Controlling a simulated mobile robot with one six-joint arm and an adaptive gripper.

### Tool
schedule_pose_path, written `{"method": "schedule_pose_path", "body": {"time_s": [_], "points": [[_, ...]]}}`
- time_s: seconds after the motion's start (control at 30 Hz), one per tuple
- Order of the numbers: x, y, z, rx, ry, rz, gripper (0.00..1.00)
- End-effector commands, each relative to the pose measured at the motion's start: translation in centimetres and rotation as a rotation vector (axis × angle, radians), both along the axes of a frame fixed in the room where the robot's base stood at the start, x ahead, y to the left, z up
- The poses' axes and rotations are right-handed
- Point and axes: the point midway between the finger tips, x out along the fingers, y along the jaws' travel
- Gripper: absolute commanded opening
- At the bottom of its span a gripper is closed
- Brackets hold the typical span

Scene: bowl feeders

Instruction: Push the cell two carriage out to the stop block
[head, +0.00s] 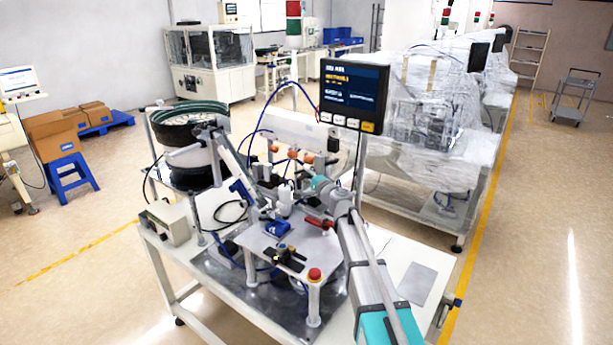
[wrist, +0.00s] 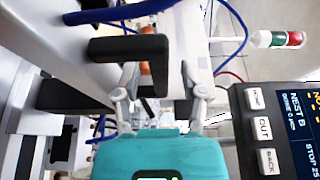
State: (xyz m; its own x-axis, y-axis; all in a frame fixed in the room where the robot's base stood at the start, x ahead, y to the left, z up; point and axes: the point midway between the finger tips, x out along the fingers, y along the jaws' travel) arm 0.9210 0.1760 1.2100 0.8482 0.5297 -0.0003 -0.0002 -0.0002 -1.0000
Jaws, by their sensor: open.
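My gripper (wrist: 159,78) is open, with its two grey fingers apart in the wrist view. In the head view its teal body (head: 320,184) is above the middle of the bench, among the fixtures. A black bracket-shaped handle (wrist: 128,47) shows just beyond the left finger in the wrist view. I cannot tell whether the two touch. No carriage or stop block can be made out for certain; the arm and fixtures hide part of that area. A display (head: 353,92) stands behind the gripper; in the wrist view the display (wrist: 290,115) reads "NEST B" and has OUT and BACK buttons.
The bowl feeder (head: 190,125) stands at the bench's left. A raised plate (head: 270,250) in front carries a red button (head: 314,274), a red-handled clamp (head: 318,222) and a blue block (head: 277,228). Blue hoses arch near the gripper. The bench's right front (head: 415,283) is mostly clear.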

Motion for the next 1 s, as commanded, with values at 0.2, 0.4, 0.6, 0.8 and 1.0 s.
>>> {"method": "schedule_pose_path", "body": {"time_s": [0.2, 0.4, 0.6, 0.8, 1.0], "points": [[0.43, 0.37, 0.0, 0.0, 0.0, 0.001, 0.54], [0.41, 0.37, 0.0, 0.0, 0.0, 0.001, 0.54], [0.39, 0.36, 0.0, 0.0, 0.0, 0.001, 0.19], [0.39, 0.35, 0.0, 0.0, 0.0, 0.001, 0.0], [0.42, 0.33, -0.01, 0.0, 0.0, 0.0, 0.0]]}}
